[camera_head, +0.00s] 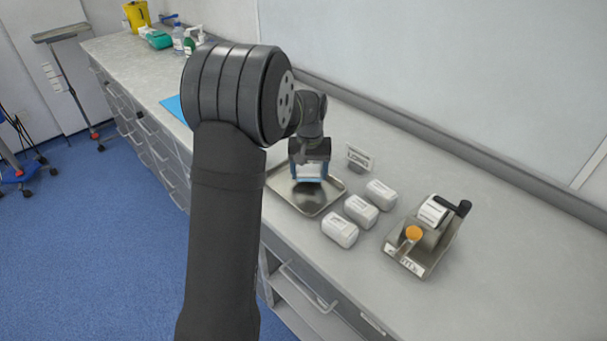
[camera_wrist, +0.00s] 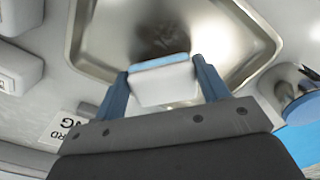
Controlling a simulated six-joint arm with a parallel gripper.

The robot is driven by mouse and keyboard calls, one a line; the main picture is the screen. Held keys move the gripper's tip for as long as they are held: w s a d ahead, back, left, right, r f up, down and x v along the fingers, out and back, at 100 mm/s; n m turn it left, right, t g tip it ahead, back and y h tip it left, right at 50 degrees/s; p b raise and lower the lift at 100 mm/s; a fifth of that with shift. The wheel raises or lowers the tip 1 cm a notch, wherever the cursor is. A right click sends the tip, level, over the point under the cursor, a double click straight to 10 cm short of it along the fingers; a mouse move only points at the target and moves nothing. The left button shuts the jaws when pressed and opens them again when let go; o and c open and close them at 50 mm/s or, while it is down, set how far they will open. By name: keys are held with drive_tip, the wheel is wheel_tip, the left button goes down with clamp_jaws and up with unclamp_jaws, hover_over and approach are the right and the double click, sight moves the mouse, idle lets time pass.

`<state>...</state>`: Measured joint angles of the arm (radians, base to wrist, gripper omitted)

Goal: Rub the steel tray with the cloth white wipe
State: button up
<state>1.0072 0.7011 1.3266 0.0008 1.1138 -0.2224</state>
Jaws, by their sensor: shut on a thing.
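The steel tray (camera_head: 304,204) lies on the counter, shallow with a raised rim. It fills the upper part of the wrist view (camera_wrist: 100,45). My gripper (camera_head: 310,167) is over the tray, pointing down, shut on the white wipe (camera_wrist: 165,86). The wipe is a white block with a light blue strip along its far edge, held between two blue fingers. In the head view the wipe is partly hidden by the gripper. A dark patch, perhaps shadow or reflection, shows on the tray beyond the wipe. I cannot tell whether the wipe touches the tray.
Three white packs (camera_head: 361,210) stand right of the tray. A small sign (camera_head: 359,157) stands behind it. A blue sheet (camera_head: 175,108) lies left. Bottles (camera_head: 178,39) and a yellow bin (camera_head: 137,16) stand at the far end.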

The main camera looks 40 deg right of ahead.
sight(311, 171)
drive_tip(key=shift+d, duration=0.3)
drive_tip(key=shift+r, duration=3)
drive_tip(key=shift+r, duration=1.5)
